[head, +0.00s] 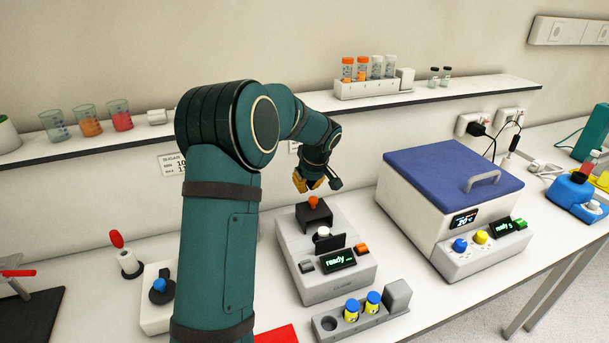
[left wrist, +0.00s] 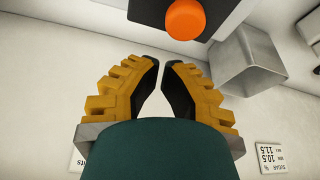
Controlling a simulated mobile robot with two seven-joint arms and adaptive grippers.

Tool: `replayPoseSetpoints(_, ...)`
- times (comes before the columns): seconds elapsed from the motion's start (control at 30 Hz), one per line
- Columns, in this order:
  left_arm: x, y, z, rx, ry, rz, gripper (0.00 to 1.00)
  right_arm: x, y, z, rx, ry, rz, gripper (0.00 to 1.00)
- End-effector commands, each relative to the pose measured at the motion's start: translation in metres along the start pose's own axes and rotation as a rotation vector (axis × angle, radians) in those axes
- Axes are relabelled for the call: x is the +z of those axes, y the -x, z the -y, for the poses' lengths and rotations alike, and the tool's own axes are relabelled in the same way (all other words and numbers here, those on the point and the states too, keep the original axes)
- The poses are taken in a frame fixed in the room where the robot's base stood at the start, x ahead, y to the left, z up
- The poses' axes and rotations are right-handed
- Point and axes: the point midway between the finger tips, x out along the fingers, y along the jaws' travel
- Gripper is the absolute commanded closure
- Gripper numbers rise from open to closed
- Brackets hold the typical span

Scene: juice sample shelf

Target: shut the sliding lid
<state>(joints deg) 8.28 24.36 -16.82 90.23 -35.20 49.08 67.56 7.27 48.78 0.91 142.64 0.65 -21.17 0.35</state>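The grey instrument (head: 289,249) with a lit "ready" display stands mid-bench in the head view. The black sliding lid (head: 314,219) with an orange knob (head: 314,202) sits at its rear; a round white part (head: 322,233) in front of it is uncovered. My left gripper (head: 310,184) is just above and behind the knob. In the left wrist view the fingertips (left wrist: 161,63) nearly meet with nothing between them; the orange knob (left wrist: 185,18) and dark lid (left wrist: 150,11) lie beyond the tips, apart from them. My right gripper is out of view.
A vial holder (head: 360,325) with blue-capped vials stands in front of the instrument. A blue-lidded box (head: 455,168) is close on the right. A shelf (head: 440,95) with tubes runs behind. A red-tipped stand (head: 128,262) and a small white device (head: 157,315) are left of my arm.

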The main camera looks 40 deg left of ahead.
Motion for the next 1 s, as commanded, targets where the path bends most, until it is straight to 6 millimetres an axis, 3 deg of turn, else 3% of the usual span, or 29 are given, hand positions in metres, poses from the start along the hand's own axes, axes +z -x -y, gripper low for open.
replayPoseSetpoints(0.2, 0.015, 0.003, 0.0, 0.001, -0.001, 0.0, 1.0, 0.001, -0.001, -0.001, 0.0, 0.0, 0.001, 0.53)
replayPoseSetpoints(0.63, 0.021, 0.005, 0.0, 0.001, -0.001, -0.001, 1.0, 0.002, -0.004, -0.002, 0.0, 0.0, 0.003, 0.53)
replayPoseSetpoints(1.0, 0.081, 0.024, 0.011, 0.001, -0.002, 0.0, 1.0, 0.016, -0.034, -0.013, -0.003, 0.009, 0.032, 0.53)
